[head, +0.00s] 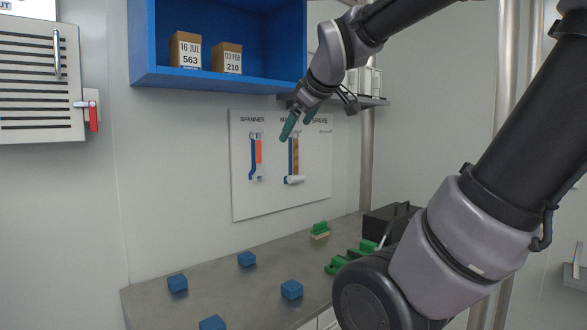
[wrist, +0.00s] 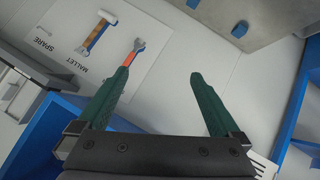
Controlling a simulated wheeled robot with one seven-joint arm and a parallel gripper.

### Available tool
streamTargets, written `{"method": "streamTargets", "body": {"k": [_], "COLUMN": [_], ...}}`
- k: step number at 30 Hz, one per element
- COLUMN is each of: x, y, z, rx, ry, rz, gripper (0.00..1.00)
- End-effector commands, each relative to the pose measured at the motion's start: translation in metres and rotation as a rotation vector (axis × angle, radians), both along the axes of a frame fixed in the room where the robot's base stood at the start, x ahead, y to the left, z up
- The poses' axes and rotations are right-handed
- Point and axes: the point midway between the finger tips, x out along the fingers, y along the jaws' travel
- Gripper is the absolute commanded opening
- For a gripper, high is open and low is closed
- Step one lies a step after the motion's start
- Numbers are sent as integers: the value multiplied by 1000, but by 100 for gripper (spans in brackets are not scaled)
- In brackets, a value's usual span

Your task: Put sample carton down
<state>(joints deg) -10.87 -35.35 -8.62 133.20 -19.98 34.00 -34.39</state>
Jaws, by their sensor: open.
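Two brown cartons with white labels stand side by side in the blue wall shelf (head: 218,81) in the head view. The left carton (head: 186,50) reads 16 JUL 563 and the right carton (head: 228,59) reads 03 FEB 210. I cannot tell which one is the sample carton. My gripper (head: 296,130) is below and to the right of the shelf, in front of the tool board. In the wrist view my gripper (wrist: 160,75) has its green fingers apart with nothing between them.
The tool board (head: 243,200) holds a spanner (head: 256,157) and a mallet (head: 294,160). The grey counter (head: 220,292) below carries several blue blocks (head: 291,289), green pieces (head: 320,229) and a black case (head: 385,222). A louvred panel (head: 40,85) is at far left.

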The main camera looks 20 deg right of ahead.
Motion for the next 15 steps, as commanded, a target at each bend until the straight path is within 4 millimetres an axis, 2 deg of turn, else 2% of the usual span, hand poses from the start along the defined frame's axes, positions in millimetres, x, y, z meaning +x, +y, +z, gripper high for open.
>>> {"method": "streamTargets", "body": {"k": [1, 3, 6, 10, 15], "x": [-25, -54, -82, -101, -104], "y": [7, 21, 39, 53, 56], "z": [-23, -48, -73, -88, -91], "rx": [182, 410, 637, 782, 811], "ry": [75, 172, 279, 352, 368], "rz": [-127, -292, -475, -601, -627], "gripper": [100, 100, 100, 100, 100]}}
